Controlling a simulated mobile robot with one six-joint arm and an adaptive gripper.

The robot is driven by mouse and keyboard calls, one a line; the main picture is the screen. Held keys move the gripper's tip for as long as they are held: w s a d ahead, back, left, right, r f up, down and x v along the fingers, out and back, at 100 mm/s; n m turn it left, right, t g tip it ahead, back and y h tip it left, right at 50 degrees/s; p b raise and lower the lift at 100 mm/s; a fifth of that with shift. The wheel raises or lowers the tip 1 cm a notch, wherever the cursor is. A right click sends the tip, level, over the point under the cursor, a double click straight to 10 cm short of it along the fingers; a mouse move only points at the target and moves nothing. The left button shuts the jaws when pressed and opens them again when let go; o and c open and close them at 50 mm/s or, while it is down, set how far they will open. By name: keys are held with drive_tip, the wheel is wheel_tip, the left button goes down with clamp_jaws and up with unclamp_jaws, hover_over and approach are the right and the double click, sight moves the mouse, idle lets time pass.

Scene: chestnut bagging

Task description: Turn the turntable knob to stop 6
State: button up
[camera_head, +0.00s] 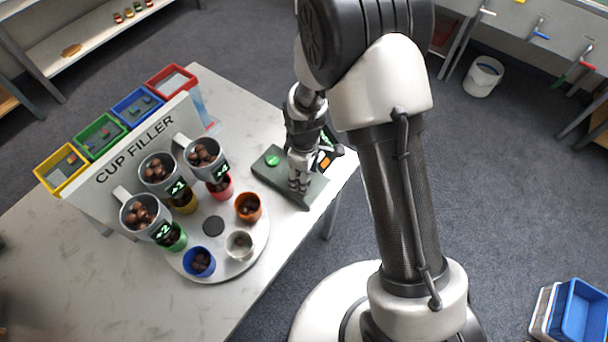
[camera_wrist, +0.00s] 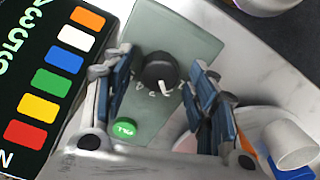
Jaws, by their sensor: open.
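The black turntable knob (camera_wrist: 158,70) sits on a grey-green control panel (camera_wrist: 190,40). Its white pointer mark points toward the lower part of the wrist picture, slightly right. Small numerals ring it; I cannot read clearly which stop it marks. My gripper (camera_wrist: 160,64) is open, with one finger on each side of the knob; contact is not visible. The round white turntable (camera_head: 213,256) carries several coloured cups, including blue (camera_head: 199,262), white (camera_head: 239,245) and orange (camera_head: 248,207).
A green FILL button (camera_wrist: 123,127) is beside the knob. A number-and-colour card (camera_wrist: 60,30) shows at left in the wrist view. The CUP FILLER board (camera_head: 128,160) has chestnut hoppers (camera_head: 204,157) above the turntable. The table's front left (camera_head: 90,285) is clear.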

drive_tip(key=shift+c, duration=0.3)
drive_tip(key=c, duration=1)
